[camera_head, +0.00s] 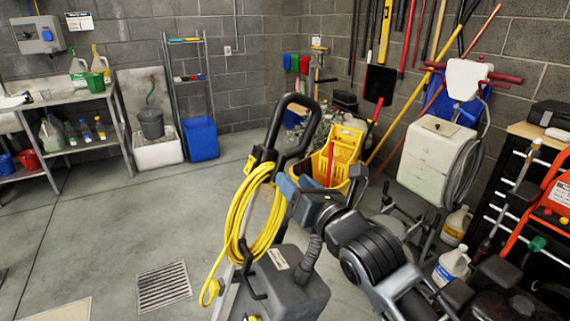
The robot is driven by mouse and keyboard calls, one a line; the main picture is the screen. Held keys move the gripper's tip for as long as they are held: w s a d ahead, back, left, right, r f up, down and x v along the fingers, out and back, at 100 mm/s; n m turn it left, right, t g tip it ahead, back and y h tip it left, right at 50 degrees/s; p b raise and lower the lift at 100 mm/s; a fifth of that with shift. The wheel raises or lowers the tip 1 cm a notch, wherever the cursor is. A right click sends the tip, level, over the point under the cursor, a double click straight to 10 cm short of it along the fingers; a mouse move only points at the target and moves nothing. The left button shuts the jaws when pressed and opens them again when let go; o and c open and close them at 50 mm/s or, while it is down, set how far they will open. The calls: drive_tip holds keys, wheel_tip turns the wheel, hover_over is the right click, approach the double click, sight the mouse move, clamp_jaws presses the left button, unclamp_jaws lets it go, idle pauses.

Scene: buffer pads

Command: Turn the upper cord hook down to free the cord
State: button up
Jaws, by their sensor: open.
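A yellow cord (239,225) hangs in a long coil on the handle column of a dark grey floor machine (285,289). The upper cord hook (262,156) is a black piece at the top of the coil, just below the black loop handle (300,108). The cord passes over it, and its exact turn is too small to tell. A lower black hook (250,272) sits inside the bottom of the coil. My gripper (291,186) is open, just right of and slightly below the upper hook. My wrist hides part of the column, and contact with the hook is unclear.
A yellow mop bucket (338,158) stands behind my gripper. A white tank machine (433,160) and jugs (452,265) stand to the right. A shelf table (75,103) and a blue bin (201,138) are at the left. The floor left of the coil is clear around a drain grate (163,287).

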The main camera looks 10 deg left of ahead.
sight(280, 168)
drive_tip(key=shift+p+x, duration=0.8)
drive_tip(key=shift+x, duration=2.85)
drive_tip(key=shift+a, duration=0.1)
drive_tip(key=shift+c, duration=0.3)
clamp_jaws()
